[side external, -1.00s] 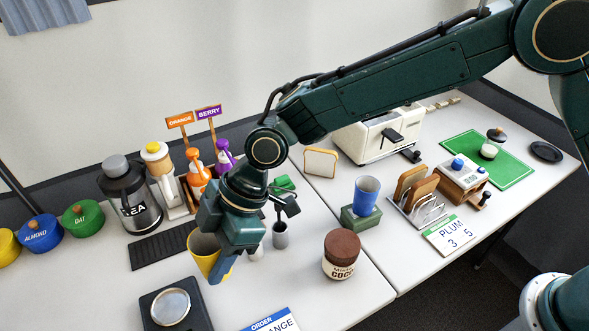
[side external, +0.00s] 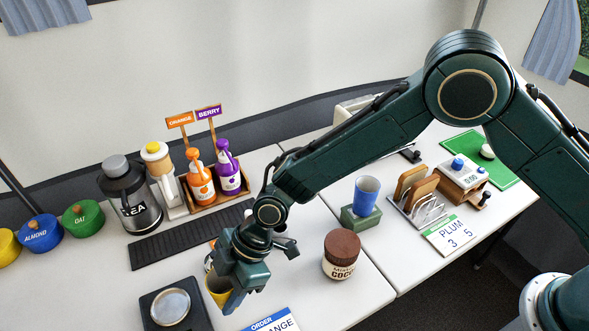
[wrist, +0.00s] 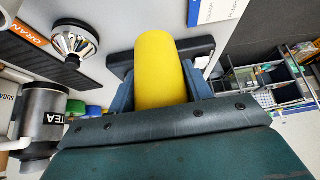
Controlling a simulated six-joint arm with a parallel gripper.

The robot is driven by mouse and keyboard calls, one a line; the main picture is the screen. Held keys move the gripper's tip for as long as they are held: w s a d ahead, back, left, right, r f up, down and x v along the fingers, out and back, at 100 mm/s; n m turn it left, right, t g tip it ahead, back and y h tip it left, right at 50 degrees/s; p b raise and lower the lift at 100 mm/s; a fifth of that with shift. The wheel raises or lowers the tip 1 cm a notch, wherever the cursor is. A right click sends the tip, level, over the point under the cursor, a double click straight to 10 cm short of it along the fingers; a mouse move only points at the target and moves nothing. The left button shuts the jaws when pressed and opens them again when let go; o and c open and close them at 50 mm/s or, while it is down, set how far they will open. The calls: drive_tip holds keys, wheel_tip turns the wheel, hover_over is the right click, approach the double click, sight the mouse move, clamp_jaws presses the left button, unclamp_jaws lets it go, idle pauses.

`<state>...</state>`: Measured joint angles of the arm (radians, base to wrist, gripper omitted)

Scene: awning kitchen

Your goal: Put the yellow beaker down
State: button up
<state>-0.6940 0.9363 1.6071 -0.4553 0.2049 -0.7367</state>
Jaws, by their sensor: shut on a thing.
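The yellow beaker (side external: 216,291) is between the fingers of my gripper (side external: 232,296) in the side view, low at the front of the left table. My gripper is shut on it and hides much of it. In the wrist view the yellow beaker (wrist: 160,65) fills the space between the two fingers (wrist: 160,92). I cannot tell whether its base touches the table.
A black scale (side external: 198,304) with a round metal plate lies just left of the beaker. A cocoa jar (side external: 341,262) stands farther right. A dark ribbed mat (side external: 165,250) lies behind.

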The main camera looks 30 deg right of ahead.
drive_tip(key=shift+f, duration=2.05)
drive_tip(key=shift+f, duration=0.1)
drive_tip(key=o, duration=0.9)
drive_tip(key=shift+o, duration=0.2)
drive_tip(key=shift+v, duration=1)
drive_tip(key=v, duration=1)
